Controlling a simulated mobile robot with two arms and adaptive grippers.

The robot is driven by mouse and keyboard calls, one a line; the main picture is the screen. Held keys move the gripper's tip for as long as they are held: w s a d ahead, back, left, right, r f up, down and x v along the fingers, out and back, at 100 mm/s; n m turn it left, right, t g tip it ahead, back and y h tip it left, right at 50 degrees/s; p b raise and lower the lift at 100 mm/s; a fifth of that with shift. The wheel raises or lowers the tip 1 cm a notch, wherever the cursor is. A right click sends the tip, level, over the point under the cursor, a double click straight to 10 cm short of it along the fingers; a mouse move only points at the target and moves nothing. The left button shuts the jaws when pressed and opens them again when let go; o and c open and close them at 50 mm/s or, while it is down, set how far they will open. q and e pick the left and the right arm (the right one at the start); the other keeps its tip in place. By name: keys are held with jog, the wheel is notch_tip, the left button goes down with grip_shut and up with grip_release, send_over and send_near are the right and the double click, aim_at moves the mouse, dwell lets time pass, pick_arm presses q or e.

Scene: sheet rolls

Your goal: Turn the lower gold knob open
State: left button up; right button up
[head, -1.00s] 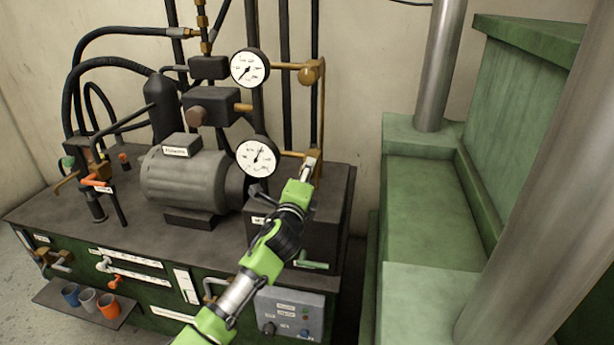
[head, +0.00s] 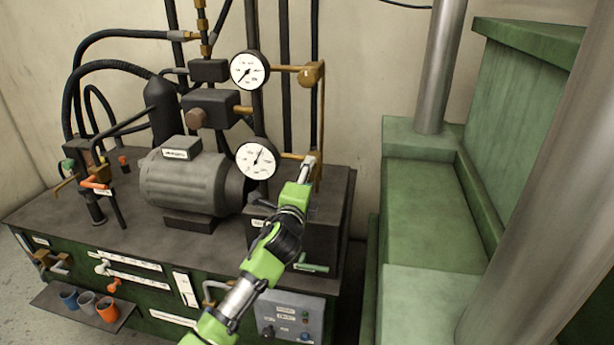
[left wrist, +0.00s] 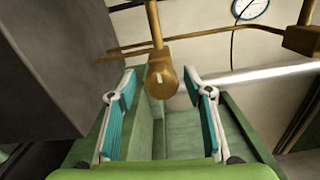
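The lower gold knob (left wrist: 161,82) shows in the left wrist view at the end of a gold pipe, with a small pale mark on its face. My left gripper (left wrist: 152,88) is open, with its teal-padded fingertips on either side of the knob and visible gaps to it. In the head view, my left gripper (head: 308,163) is at the gold pipe right of the lower gauge (head: 257,160) and hides most of the knob there. The upper gold knob (head: 311,74) is above it, right of the upper gauge (head: 250,70). My right gripper is in neither view.
A grey motor (head: 190,180) stands on the dark bench top left of my arm. A vertical gold pipe (head: 322,125) runs near my gripper. A green machine (head: 420,200) with metal columns stands to the right. Several cups (head: 107,308) sit on a low shelf.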

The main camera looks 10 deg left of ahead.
pick_arm(q)
jog(key=shift+s, duration=0.1)
jog(key=s, duration=1.1)
jog(key=shift+s, duration=0.4)
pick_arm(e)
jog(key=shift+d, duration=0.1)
